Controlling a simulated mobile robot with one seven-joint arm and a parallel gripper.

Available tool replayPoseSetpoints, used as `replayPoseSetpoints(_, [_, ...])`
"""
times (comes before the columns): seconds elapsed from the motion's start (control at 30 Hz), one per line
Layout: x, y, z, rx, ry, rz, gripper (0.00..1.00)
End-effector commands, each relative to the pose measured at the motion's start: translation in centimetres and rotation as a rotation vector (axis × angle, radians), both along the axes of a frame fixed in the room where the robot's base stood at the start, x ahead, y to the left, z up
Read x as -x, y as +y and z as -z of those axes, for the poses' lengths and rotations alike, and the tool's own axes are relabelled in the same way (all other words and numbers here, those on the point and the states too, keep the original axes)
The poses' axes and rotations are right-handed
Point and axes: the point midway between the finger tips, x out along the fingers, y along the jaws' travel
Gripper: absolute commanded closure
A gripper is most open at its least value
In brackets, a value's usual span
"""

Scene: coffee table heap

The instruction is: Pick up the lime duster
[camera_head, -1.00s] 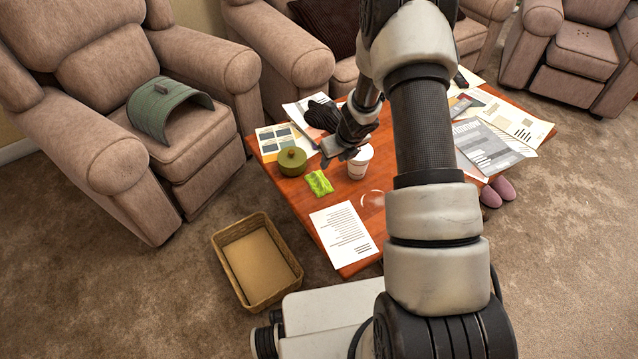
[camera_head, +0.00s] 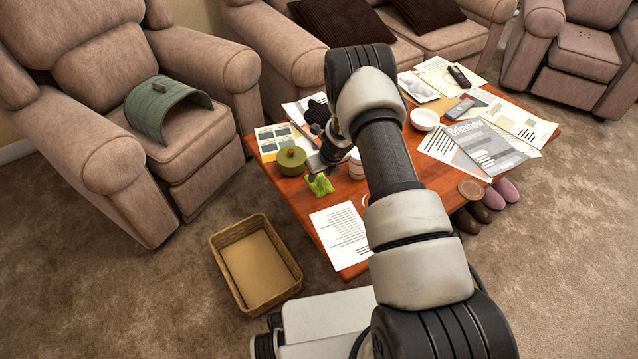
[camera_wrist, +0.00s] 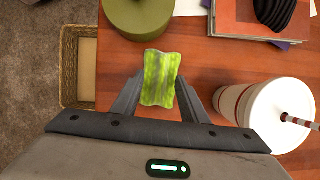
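The lime duster (camera_head: 320,185) is a small crumpled yellow-green cloth on the wooden coffee table, just in front of the olive pot. In the wrist view the duster (camera_wrist: 160,75) lies ahead of my gripper (camera_wrist: 158,92), lined up with the gap between the two spread fingers. My gripper (camera_head: 316,166) is open, over or close to the duster in the head view, where it covers part of it. I cannot tell the height of the fingertips above the table or whether they touch the cloth.
The round olive pot (camera_wrist: 138,14) stands just beyond the duster. A white cup with a straw (camera_wrist: 275,112) stands close on the right. A printed sheet (camera_head: 341,236) lies nearer the table's front edge. A wicker basket (camera_head: 287,284) sits on the floor at the left.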

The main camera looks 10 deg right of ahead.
Motion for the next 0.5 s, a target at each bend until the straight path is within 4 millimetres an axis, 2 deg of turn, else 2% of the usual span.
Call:
replayPoseSetpoints(0.03, [-0.16, -0.07, 0.77, 0.002, 0.001, -0.001, 0.60])
replayPoseSetpoints(0.1, [-0.34, -0.04, 1.06, 0.001, 0.001, 0.000, 0.60])
replayPoseSetpoints(0.37, [-0.40, -0.01, 1.10, 0.001, 0.001, 0.001, 0.62])
replayPoseSetpoints(0.5, [-0.40, -0.01, 1.09, 0.001, 0.001, 0.001, 0.85])
